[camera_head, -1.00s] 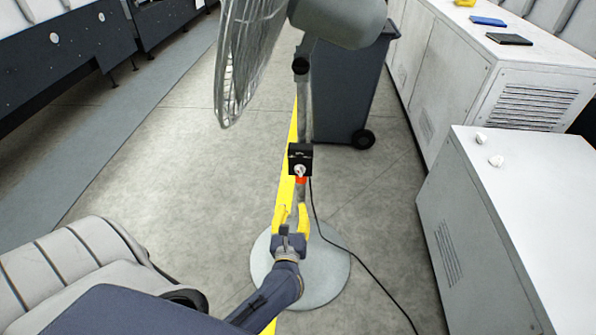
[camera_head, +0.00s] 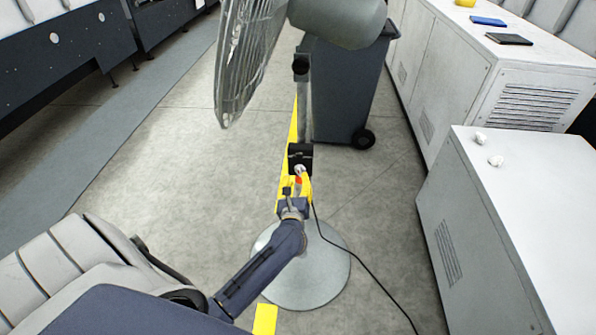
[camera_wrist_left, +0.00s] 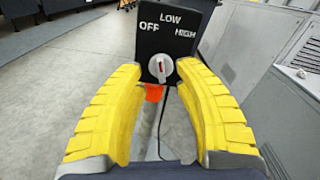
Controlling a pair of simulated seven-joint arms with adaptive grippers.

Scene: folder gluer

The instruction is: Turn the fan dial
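The fan (camera_head: 250,60) stands on a pole with a round grey base (camera_head: 325,275). Its black control box (camera_head: 300,153) is on the pole and also shows in the left wrist view (camera_wrist_left: 165,25), marked OFF, LOW and HIGH. The light grey fan dial (camera_wrist_left: 160,68) is at the box's lower part, with a small red mark; which setting it points to is hard to tell. An orange-red part (camera_wrist_left: 153,93) is just below it. My left gripper (camera_head: 298,182) has yellow fingers, open, one each side of the dial and apart from it. My right gripper is not in view.
A dark wheeled bin (camera_head: 345,95) stands behind the fan. White cabinets (camera_head: 455,85) line the right side, with a nearer one (camera_head: 540,190) in front. A black cable (camera_head: 365,265) runs from the fan across the floor.

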